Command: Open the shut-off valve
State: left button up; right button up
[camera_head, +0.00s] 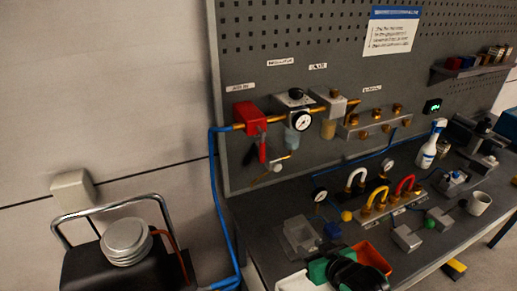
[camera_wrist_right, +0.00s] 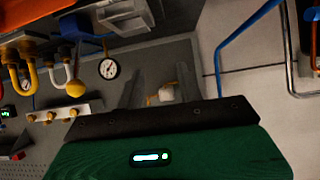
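The red shut-off valve (camera_head: 250,118) is mounted at the left of the pegboard, in line with a brass pipe. Its red lever (camera_head: 262,150) hangs down, across the pipe's direction. My right gripper (camera_head: 345,270) shows green and black at the bottom of the head view, over the bench, below and to the right of the valve and well apart from it. In the right wrist view its two grey fingers (camera_wrist_right: 160,85) stand apart with nothing visibly held. A small pale thing (camera_wrist_right: 165,93) shows beyond them. My left gripper is out of view.
A pressure gauge (camera_head: 302,122) and a filter bowl (camera_head: 327,128) sit right of the valve. A blue hose (camera_head: 215,190) runs down the panel's left edge. On the bench are a clear box (camera_head: 301,236), an orange tray (camera_head: 371,255) and yellow U-shaped pipes (camera_head: 376,199).

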jog(key=w+a+r+n+t+y, duration=0.2)
jog(key=w+a+r+t+y, duration=0.15)
jog(key=w+r, duration=0.55)
jog(key=n+y, duration=0.1)
jog(key=y, duration=0.1)
send_near(264, 153)
jog(key=shift+t, duration=0.25)
jog(key=p+x, duration=0.5)
jog(key=x, duration=0.6)
jog(key=shift+w+a+f, duration=0.1)
jog(key=shift+w+a, duration=0.05)
jog(key=shift+a, duration=0.05)
jog(key=shift+w+a+f, duration=0.15)
jog(key=shift+w+a, duration=0.2)
jog(key=shift+w, duration=0.2)
grip_shut()
